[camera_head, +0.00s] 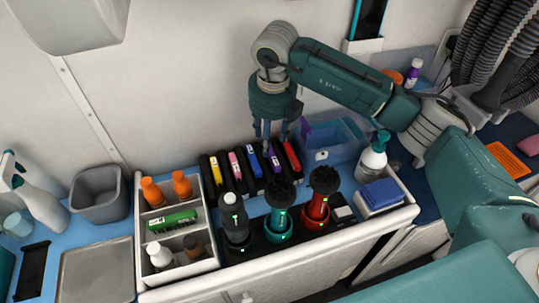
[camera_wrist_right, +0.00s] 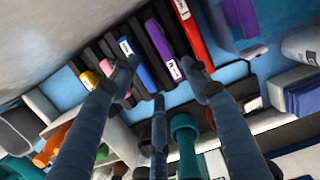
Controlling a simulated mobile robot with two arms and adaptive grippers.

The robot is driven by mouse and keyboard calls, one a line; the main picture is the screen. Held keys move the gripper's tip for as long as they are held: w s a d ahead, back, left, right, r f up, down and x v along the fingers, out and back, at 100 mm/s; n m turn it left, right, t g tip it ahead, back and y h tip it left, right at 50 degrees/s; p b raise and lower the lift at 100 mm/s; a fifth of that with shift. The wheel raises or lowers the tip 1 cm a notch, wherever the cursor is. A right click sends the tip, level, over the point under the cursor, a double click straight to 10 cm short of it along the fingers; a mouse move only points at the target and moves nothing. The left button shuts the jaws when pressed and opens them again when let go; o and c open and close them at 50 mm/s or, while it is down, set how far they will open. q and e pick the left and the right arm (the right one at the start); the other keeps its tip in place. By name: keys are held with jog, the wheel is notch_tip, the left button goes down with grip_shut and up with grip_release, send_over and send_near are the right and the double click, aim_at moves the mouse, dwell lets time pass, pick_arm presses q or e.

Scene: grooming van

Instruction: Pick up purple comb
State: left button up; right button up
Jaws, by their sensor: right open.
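The purple comb (camera_head: 275,161) sits in a black rack (camera_head: 206,172) against the back wall, between a blue comb (camera_head: 255,163) on its left and a red comb (camera_head: 291,156) on its right. In the right wrist view the purple comb (camera_wrist_right: 160,47) has a white label facing the camera. My right gripper (camera_head: 273,143) is above the rack, pointing down. In the wrist view its fingers (camera_wrist_right: 158,84) are spread and empty, with the purple comb beyond the gap between them. I cannot tell the exact height gap. My left gripper is not in view.
Yellow (camera_head: 216,172) and pink (camera_head: 235,166) combs share the rack. A blue bin (camera_head: 335,138) with a purple item stands right of it. Upright tools in dark, teal (camera_head: 278,220) and red (camera_head: 318,205) holders stand in front. A white organiser (camera_head: 140,215) with bottles is at left.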

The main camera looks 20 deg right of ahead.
aim_at(270, 154)
jog(key=f, duration=0.2)
jog(key=w+f+p, duration=0.1)
jog(key=f, duration=0.1)
jog(key=f+p, duration=0.1)
jog(key=f, duration=0.1)
jog(key=shift+w+d+f, duration=0.25)
jog(key=shift+d+f, duration=0.05)
jog(key=shift+d, duration=0.05)
jog(key=shift+w+f, duration=0.1)
jog(key=shift+f, duration=0.25)
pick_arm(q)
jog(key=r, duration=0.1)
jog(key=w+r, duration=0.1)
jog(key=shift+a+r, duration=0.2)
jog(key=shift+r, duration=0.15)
pick_arm(e)
jog(key=c, duration=1.1)
